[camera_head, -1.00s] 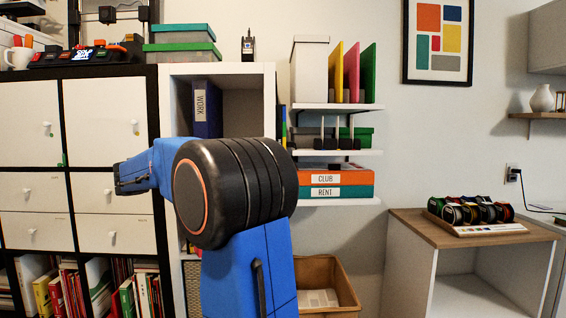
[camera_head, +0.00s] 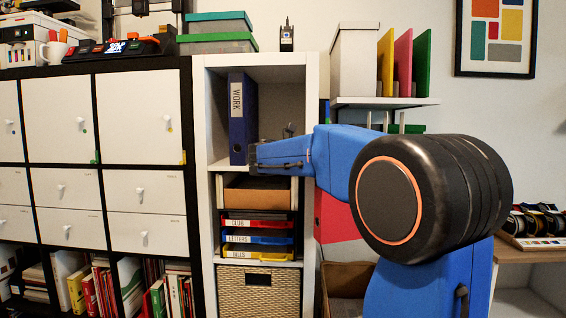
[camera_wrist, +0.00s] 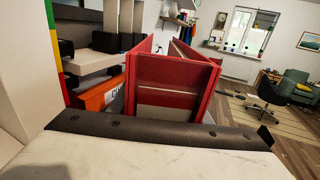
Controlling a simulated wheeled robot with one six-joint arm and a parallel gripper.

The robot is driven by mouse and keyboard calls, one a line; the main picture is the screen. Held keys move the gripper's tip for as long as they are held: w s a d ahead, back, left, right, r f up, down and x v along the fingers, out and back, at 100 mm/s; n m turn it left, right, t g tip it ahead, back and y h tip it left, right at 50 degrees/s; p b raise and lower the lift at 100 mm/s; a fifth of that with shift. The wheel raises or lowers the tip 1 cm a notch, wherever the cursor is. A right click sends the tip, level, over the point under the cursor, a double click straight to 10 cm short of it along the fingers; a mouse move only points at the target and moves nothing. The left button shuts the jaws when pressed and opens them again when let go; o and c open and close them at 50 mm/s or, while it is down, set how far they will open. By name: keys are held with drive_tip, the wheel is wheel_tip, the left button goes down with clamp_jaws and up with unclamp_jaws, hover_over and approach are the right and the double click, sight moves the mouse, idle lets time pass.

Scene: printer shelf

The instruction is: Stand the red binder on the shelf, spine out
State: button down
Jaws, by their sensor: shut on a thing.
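The red binder (camera_wrist: 172,88) stands upright in the wrist view, just past the dark edge of my gripper (camera_wrist: 160,128), which is shut on it. The fingertips and their contact are hidden. In the head view a red panel of the binder (camera_head: 337,218) shows below my blue forearm, right of the tall white unit; the arm hides the rest. The unit's upper shelf (camera_head: 283,100) holds a blue WORK binder (camera_head: 242,118) upright at its left, spine out. The dark end of my arm is in front of this shelf's lower part.
Room shows on the shelf right of the WORK binder. Below are a brown tray (camera_head: 256,190), labelled letter trays (camera_head: 256,238) and a wicker basket (camera_head: 258,292). Wall shelves (camera_head: 386,102) with coloured folders are at right. An orange box (camera_wrist: 97,98) is beside the binder.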

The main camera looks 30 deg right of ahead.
drive_tip(key=w+a+r+n+t, duration=0.1)
drive_tip(key=a+r+n+t, duration=0.45)
drive_tip(key=a, duration=0.55)
drive_tip(key=s+a+r+n+t+y, duration=0.45)
drive_tip(key=a+r+t, duration=0.3)
drive_tip(key=a, duration=0.35)
drive_tip(key=s+a+r+n+t+y, duration=0.35)
drive_tip(key=s+a+r+t, duration=0.2)
drive_tip(key=a+r, duration=0.45)
drive_tip(key=r+x, duration=0.2)
drive_tip(key=x, duration=4.3)
drive_tip(key=shift+w+a+t+h, duration=0.25)
drive_tip(key=shift+a+t+h, duration=0.1)
drive_tip(key=shift+t, duration=0.1)
drive_tip(key=shift+n, duration=0.25)
drive_tip(key=c, duration=1)
unclamp_jaws()
drive_tip(key=shift+f, duration=0.1)
